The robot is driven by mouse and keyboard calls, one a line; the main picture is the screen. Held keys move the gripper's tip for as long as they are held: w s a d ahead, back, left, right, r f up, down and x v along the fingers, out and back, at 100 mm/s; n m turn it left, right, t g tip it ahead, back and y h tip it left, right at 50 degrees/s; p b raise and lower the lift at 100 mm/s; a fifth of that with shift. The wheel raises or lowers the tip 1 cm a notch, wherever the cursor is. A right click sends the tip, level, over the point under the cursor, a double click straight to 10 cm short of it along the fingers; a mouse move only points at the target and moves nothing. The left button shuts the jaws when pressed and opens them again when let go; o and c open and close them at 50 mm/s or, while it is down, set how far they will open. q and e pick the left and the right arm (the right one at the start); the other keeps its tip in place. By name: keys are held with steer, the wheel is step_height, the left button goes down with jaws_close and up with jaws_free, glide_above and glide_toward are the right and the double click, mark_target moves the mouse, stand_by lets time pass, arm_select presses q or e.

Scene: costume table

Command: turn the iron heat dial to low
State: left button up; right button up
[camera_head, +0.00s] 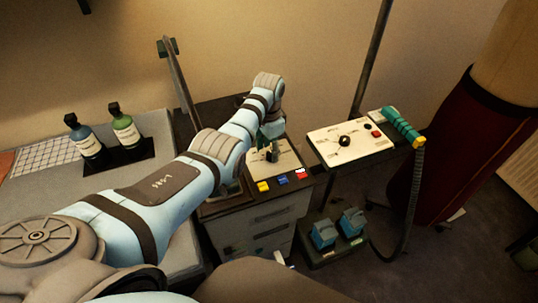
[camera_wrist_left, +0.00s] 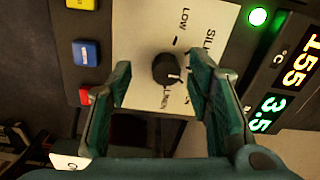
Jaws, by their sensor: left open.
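The heat dial is a round black knob (camera_wrist_left: 167,69) on a cream panel (camera_wrist_left: 141,30). In the left wrist view LOW is printed above it and SILK to its upper right; small print below is hard to read. A pale mark shows at the knob's lower right edge. My left gripper (camera_wrist_left: 161,72) is open, with one teal finger on each side of the knob and gaps showing. In the head view the left gripper (camera_head: 268,140) is over the panel (camera_head: 288,160), partly hiding it. My right gripper is not in view.
Yellow, blue and red buttons (camera_wrist_left: 86,53) line the panel's edge. A lit green lamp (camera_wrist_left: 257,16) and a display (camera_wrist_left: 290,62) reading 155 and 3.5 sit at its other side. A second panel (camera_head: 325,148) with a dark knob and teal handle (camera_head: 403,127) stands right. Two bottles (camera_head: 125,130) stand left.

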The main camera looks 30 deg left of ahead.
arm_select(q)
steer(key=w+f, duration=0.2)
steer(key=f, duration=0.1)
steer(key=shift+w, duration=0.2)
steer(key=shift+s+r, duration=0.15)
steer(key=shift+s, duration=0.1)
steer(key=shift+c, duration=0.6)
steer(key=shift+s+r, duration=0.15)
steer(key=shift+s, duration=0.1)
steer(key=c, duration=0.3)
steer(key=shift+s, duration=0.1)
steer(key=c, duration=0.7)
jaws_close()
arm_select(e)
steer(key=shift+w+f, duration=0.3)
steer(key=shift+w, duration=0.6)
